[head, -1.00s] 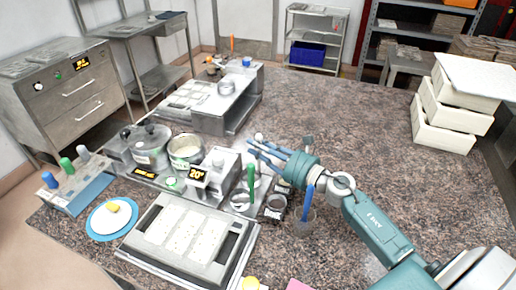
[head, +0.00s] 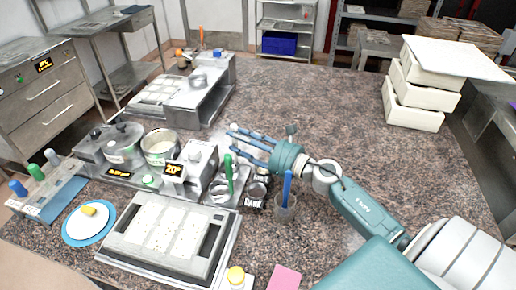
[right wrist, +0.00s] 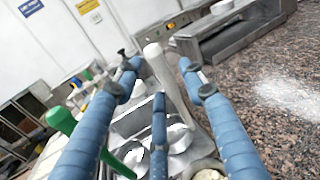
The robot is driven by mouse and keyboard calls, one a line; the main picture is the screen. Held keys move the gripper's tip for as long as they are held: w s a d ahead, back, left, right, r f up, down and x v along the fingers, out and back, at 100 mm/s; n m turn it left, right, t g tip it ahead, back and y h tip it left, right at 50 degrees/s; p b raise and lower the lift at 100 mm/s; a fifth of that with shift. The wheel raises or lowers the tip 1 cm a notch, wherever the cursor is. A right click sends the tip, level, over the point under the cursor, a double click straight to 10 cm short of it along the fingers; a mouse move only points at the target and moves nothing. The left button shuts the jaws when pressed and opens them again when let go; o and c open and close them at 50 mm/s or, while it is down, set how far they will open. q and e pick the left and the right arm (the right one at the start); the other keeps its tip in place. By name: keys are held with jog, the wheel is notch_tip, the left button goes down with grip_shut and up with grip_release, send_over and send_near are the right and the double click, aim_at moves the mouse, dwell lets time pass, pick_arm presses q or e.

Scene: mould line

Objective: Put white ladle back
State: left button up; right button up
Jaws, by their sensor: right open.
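The white ladle (right wrist: 166,75) stands with its pale handle up in the right wrist view. Its handle shows between the outer fingers of my right gripper (right wrist: 160,80), beyond the middle finger; I cannot tell whether they touch. Its lower end is partly hidden by the fingers. In the head view my right gripper (head: 245,143), with blue fingers and a teal palm, reaches left, spread open, above the pots at the back of the ladle station. The ladle is hard to make out there. My left gripper is not in view.
A green handle (head: 228,172) stands close below the fingers, in metal pots. A clear cup (head: 285,211) with a blue handle stands under my right wrist. A melter with pots (head: 160,147) and a mould tray (head: 165,240) lie left.

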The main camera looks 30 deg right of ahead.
jog(key=shift+b+v, duration=1.4)
jog(key=shift+v, duration=3.45)
